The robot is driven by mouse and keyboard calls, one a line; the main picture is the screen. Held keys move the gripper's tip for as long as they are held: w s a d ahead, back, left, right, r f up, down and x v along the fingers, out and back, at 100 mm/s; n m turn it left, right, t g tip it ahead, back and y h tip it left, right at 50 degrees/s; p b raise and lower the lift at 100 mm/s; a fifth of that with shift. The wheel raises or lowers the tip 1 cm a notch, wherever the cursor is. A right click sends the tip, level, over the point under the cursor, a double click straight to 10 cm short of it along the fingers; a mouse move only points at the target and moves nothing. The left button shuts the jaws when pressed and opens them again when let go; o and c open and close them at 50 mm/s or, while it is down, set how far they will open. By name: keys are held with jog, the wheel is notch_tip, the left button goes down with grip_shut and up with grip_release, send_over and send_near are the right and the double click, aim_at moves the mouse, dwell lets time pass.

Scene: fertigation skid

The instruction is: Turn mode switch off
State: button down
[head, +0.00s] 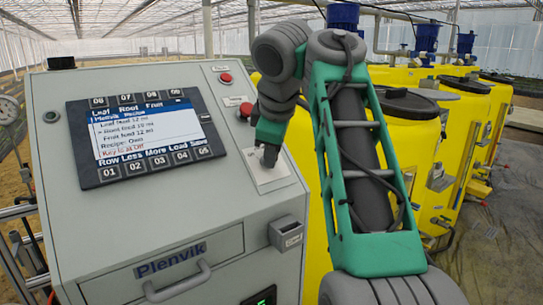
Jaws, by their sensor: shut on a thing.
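The mode switch's pale plate (270,181) is on the right part of the grey control cabinet's sloped face. My gripper (269,155) points down at this plate with its fingers shut on the switch knob. The knob itself is hidden by the fingers, so its angle does not show. The screen (150,140) to the left lists recipe lines, and its bottom red line appears to read "Key is at Off".
Red buttons (226,78) and (246,109) sit above the switch plate, close to my gripper. A grey box (289,233) juts out below it. A drawer handle (177,283) is at lower left. Yellow tanks (408,120) stand behind my arm at right.

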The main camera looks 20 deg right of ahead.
jog(key=c, duration=1.5)
grip_release()
jog(key=shift+c, duration=0.2)
jog(key=p+v, duration=0.6)
jog(key=v, duration=0.1)
jog(key=shift+s+r, duration=0.25)
jog(key=shift+r, duration=0.05)
jog(key=shift+a, duration=0.1)
